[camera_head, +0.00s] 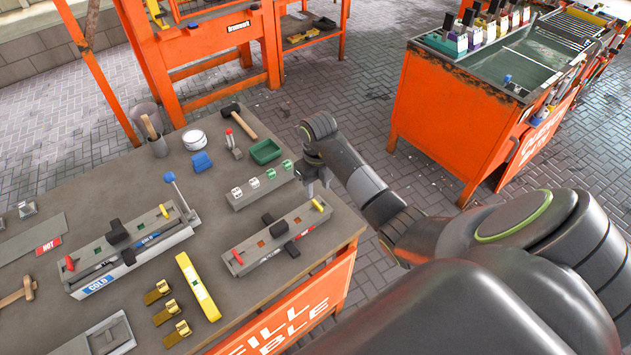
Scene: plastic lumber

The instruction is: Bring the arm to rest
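My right arm (370,192) comes in from the lower right and reaches to the right edge of the grey workbench (95,170). My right gripper (313,178) points down at the bench edge, just right of a grey block with green and white pieces (262,184). Its fingers look apart, and I see nothing between them. Whether the fingertips touch anything is too small to tell. My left gripper is not in view.
The bench holds a long grey fixture with a COLD label (130,250), a second fixture with red and yellow ends (278,238), a yellow bar (198,286), a hammer (238,118) and a green tray (265,151). An orange cart (450,110) stands at the right; paved floor lies between.

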